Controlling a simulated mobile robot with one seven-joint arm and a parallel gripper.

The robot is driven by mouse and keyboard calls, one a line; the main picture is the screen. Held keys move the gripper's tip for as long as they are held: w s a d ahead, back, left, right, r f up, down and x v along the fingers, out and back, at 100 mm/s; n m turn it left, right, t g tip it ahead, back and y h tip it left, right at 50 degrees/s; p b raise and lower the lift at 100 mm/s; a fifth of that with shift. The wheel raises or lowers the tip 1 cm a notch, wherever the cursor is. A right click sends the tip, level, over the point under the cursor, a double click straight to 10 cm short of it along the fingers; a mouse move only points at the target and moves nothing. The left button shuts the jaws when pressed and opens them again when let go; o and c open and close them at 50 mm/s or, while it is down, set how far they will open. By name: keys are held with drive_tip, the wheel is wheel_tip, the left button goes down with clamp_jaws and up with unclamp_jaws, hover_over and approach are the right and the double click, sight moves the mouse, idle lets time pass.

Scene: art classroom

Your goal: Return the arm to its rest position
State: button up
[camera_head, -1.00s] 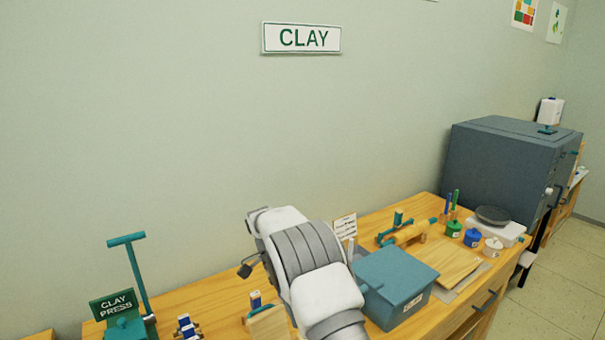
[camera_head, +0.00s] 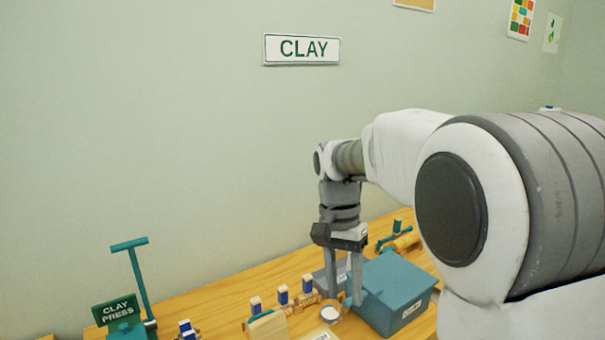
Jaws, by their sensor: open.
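My gripper (camera_head: 343,298) points down over the wooden bench, just left of the teal box. Its two fingers are apart and I see nothing held between them. My white and grey arm (camera_head: 440,190) reaches in from the right and fills much of that side of the view. It hides the right part of the bench.
The teal lidded box (camera_head: 398,296) stands close to the right of my gripper. A small round white-topped container (camera_head: 330,314) is below the fingers. Several blue-and-white items stand left of it. The clay press (camera_head: 130,295) is at the far left.

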drive_tip(key=s+d+r+n+t, duration=0.1)
drive_tip(key=s+d+n+t, duration=0.1)
drive_tip(key=s, duration=0.4)
drive_tip(key=s+d+r+n+t, duration=0.1)
drive_tip(key=s+d+n+t, duration=0.1)
drive_tip(key=s, duration=0.4)
drive_tip(key=s+d+r+n+t+y, duration=0.1)
drive_tip(key=s+d+n+t, duration=0.1)
drive_tip(key=s, duration=0.4)
drive_tip(key=shift+d+n+t, duration=0.3)
drive_tip(key=shift+t, duration=0.6)
drive_tip(key=shift+s, duration=0.1)
idle(0.5)
